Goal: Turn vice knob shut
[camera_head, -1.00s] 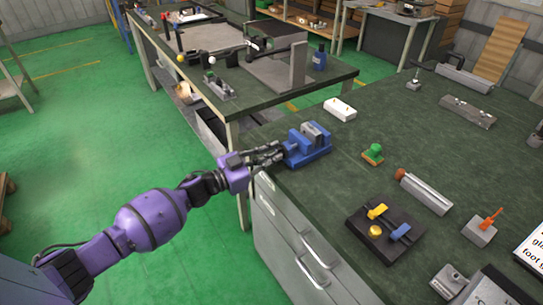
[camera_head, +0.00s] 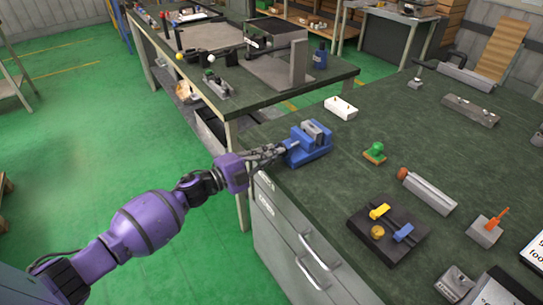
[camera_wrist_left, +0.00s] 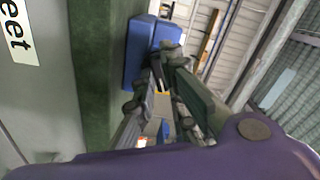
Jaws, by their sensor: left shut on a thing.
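The blue vice (camera_head: 308,143) with grey jaws sits at the near left edge of the dark green workbench in the head view. Its blue body also shows in the left wrist view (camera_wrist_left: 140,50). My left gripper (camera_head: 279,150) reaches in from the left at the vice's knob end, at about bench-top height. Its fingers (camera_wrist_left: 168,58) are shut on the vice knob, which they mostly hide. How far the vice is closed cannot be made out. My right gripper is not in view.
On the bench are a white block (camera_head: 340,107), a green-knobbed piece (camera_head: 375,152), a grey bar with an orange end (camera_head: 428,192) and a black base with yellow and blue sliders (camera_head: 388,232). Drawers (camera_head: 290,240) lie below the edge. A second bench (camera_head: 265,98) stands behind.

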